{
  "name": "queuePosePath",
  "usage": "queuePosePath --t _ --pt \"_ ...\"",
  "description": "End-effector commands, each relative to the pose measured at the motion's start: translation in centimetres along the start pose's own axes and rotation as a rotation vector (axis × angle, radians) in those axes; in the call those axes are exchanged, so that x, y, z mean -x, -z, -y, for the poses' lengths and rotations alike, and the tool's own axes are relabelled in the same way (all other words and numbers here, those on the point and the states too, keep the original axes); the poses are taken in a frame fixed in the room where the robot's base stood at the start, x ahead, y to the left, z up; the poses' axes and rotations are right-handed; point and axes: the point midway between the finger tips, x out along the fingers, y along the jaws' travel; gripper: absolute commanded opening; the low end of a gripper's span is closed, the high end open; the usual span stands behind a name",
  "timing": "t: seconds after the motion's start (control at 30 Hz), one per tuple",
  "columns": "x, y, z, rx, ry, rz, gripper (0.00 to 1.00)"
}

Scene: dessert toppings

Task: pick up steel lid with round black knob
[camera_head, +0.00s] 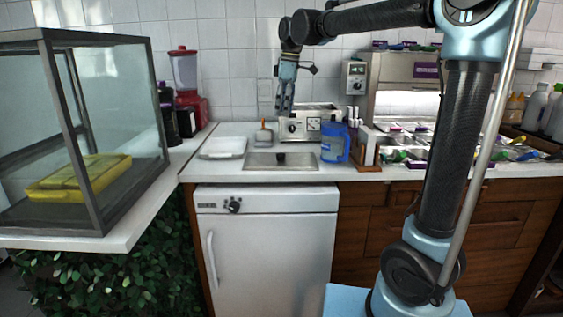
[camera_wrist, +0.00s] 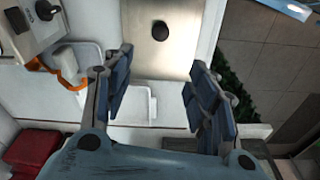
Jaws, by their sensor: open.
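The steel lid (camera_head: 262,160) lies flat on the white counter, near its front edge in the head view. Its round black knob (camera_head: 281,158) stands up from the middle. In the wrist view the steel lid (camera_wrist: 150,62) is at the top centre, with its black knob (camera_wrist: 160,31) beyond the fingertips. My gripper (camera_head: 285,112) is above the counter, behind and higher than the lid. In the wrist view my gripper (camera_wrist: 158,78) has its fingers wide apart with nothing between them.
A white tray (camera_head: 223,146) lies left of the lid. A blue jug (camera_head: 335,143) stands to the right. A steel appliance (camera_head: 306,124) and an orange-based item (camera_head: 263,136) are behind it. A red blender (camera_head: 187,85) stands at the back left.

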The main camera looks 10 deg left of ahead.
Motion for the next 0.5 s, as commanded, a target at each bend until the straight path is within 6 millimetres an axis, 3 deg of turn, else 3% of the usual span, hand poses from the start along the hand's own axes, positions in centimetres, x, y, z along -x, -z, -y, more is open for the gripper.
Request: queuePosePath --t 0.5 --pt "-8.6 0.5 0.3 0.010 0.001 0.000 0.53"
